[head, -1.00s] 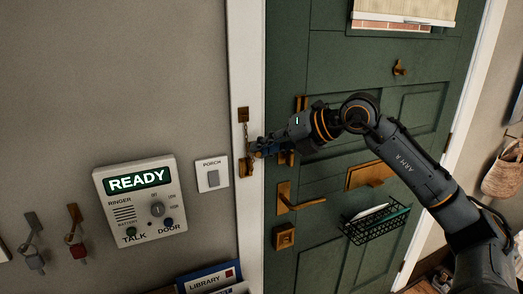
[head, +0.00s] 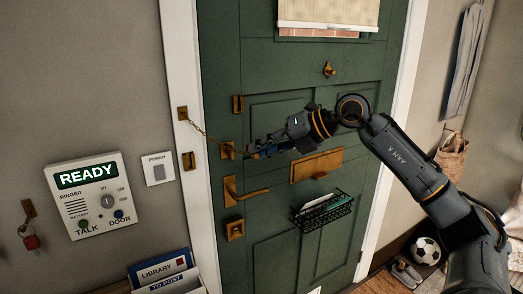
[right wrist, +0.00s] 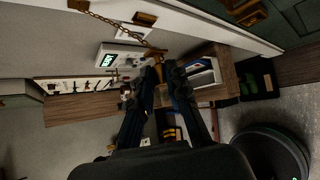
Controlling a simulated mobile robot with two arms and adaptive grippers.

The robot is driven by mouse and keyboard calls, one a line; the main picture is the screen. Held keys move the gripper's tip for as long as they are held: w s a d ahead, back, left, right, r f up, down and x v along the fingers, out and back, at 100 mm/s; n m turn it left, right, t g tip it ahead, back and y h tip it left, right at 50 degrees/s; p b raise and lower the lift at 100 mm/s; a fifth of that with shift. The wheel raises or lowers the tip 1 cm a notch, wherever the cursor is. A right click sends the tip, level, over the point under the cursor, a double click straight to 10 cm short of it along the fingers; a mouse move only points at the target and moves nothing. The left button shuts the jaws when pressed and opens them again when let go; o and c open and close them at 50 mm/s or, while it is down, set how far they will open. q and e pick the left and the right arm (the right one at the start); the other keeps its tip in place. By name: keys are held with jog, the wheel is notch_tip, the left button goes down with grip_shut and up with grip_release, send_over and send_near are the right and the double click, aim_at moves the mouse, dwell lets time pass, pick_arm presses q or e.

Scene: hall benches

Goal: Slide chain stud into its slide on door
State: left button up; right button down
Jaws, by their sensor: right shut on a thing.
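My right gripper (head: 250,152) is at the green door (head: 290,75), above the lever handle (head: 245,189). It is shut on the brass chain stud (right wrist: 157,70), which shows between the fingertips in the right wrist view. The brass chain (head: 205,133) runs from a plate (head: 182,113) on the white frame down and right toward the gripper; it also shows in the right wrist view (right wrist: 115,25). A brass plate on the door (head: 228,150) is just left of the fingertips. I cannot tell whether the stud touches it. My left gripper is out of view.
Another brass plate (head: 238,104) is higher on the door, and one (head: 189,161) is on the frame. A letter flap (head: 316,165) and wire basket (head: 322,212) stick out below my right arm. An intercom (head: 88,195) hangs on the left wall.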

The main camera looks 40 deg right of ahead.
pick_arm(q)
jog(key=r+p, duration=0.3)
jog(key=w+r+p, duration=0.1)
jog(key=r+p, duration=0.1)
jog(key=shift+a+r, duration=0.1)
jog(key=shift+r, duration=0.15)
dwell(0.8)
